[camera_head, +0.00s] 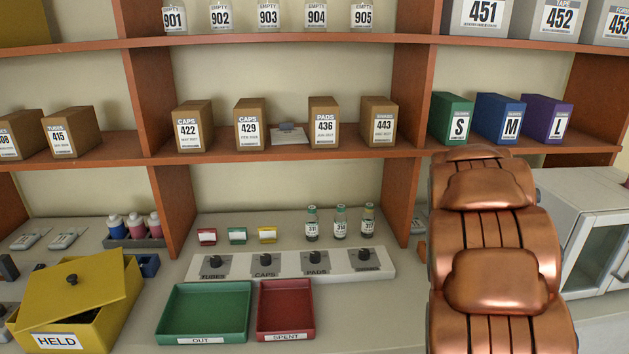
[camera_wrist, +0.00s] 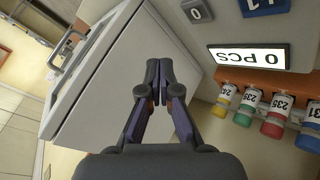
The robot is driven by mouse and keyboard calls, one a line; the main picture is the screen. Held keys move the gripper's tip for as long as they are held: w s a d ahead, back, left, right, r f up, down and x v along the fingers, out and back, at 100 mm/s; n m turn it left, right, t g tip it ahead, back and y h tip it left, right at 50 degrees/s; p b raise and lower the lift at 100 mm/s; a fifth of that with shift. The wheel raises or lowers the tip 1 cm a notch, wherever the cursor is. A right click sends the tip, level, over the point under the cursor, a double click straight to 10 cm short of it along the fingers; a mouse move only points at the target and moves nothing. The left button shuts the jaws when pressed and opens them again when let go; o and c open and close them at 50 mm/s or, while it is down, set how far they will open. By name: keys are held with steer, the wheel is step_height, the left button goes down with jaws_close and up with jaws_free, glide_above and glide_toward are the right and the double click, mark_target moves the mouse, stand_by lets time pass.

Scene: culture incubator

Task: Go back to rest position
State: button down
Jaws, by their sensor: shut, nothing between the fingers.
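My gripper (camera_wrist: 159,72) shows in the wrist view with its two dark fingertips together and nothing between them. It hangs in free space, apart from any object. Behind it in the wrist view is the white cabinet (camera_wrist: 120,90), which appears rotated. In the head view my copper-coloured arm stands at the right and hides part of the shelf and counter behind it. My gripper does not show in the head view.
A white cabinet with a glass door (camera_head: 600,240) stands right of my arm. The green OUT tray (camera_head: 205,290), red SPENT tray (camera_head: 286,285) and yellow HELD box (camera_head: 110,325) are on the counter. A lit "0 PCS" display (camera_wrist: 249,57) and several coloured-capped vials (camera_wrist: 248,106) lie right of my gripper.

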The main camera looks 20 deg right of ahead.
steer(key=s+a+n+y, duration=0.2)
steer(key=s+a, duration=0.1)
steer(key=a, duration=0.9)
steer(key=s+a+r+n+y, duration=0.15)
steer(key=s+a, duration=0.25)
steer(key=a, duration=0.8)
steer(key=s+a+f+n+y, duration=0.1)
steer(key=s+a+n+y, duration=0.15)
steer(key=a, duration=0.95)
steer(key=s+a+n+g+y+p, duration=0.1)
steer(key=s+a+n+y, duration=0.2)
steer(key=s+a, duration=0.7)
steer(key=shift+a+n, duration=0.4)
steer(key=shift+a, duration=0.75)
steer(key=shift+d+f, duration=0.1)
